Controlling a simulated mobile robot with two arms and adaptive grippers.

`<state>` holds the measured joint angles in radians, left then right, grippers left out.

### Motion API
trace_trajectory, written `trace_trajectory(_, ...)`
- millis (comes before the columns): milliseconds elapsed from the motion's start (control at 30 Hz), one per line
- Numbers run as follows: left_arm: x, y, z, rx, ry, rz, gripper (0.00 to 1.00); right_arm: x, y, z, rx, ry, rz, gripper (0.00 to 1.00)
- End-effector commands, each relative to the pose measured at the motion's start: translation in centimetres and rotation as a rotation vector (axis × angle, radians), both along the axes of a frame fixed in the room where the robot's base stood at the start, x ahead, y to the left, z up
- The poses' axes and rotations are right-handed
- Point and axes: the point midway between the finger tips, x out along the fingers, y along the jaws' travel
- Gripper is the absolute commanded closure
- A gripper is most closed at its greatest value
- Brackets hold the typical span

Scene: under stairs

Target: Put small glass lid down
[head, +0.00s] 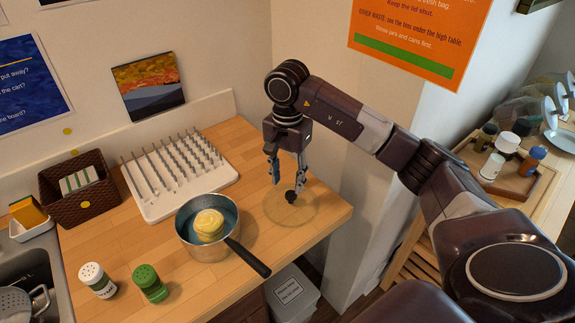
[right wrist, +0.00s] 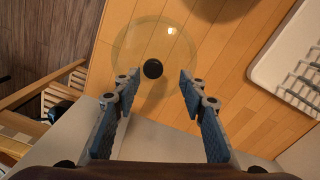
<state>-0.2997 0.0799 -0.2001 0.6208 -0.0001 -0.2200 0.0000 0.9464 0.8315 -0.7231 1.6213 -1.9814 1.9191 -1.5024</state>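The small glass lid (head: 273,211) is a clear disc with a black knob, lying flat on the wooden counter near its right end. It also shows in the right wrist view (right wrist: 133,47), with its knob (right wrist: 152,69) between and just beyond my fingertips. My right gripper (head: 287,187) is above the lid, pointing down. Its two fingers are apart on either side of the knob, and a gap shows between the knob and each finger in the right wrist view (right wrist: 158,76). It holds nothing. My left gripper is not in view.
A saucepan (head: 183,229) with yellow food stands left of the lid, its black handle pointing toward the counter's front edge. A white pegged drying rack (head: 153,208), a dark basket (head: 90,207) and two shakers (head: 150,284) are farther left. A grey bin (head: 292,295) stands below.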

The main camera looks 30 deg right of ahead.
Motion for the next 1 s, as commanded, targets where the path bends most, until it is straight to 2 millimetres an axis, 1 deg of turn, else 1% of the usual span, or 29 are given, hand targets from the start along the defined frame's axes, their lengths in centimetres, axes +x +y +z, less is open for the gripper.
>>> trace_trajectory(33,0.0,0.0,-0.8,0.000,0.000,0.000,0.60,0.2,0.0,1.0,-0.001,-0.007,0.000,0.61)
trace_trajectory(100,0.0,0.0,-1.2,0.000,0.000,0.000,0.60,0.2,-0.1,2.6,-0.001,-0.007,0.001,0.61)
trace_trajectory(200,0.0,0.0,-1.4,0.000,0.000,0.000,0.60,0.1,-0.1,4.5,-0.001,-0.005,-0.001,0.61)
trace_trajectory(333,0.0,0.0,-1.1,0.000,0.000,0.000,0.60,0.1,-0.1,6.2,-0.002,-0.002,-0.001,0.61)
trace_trajectory(533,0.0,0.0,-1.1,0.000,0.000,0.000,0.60,0.0,-0.1,7.0,-0.001,0.000,-0.001,0.61)
trace_trajectory(1000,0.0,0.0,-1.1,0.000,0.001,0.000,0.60,0.0,0.0,7.1,0.000,0.001,0.000,0.61)
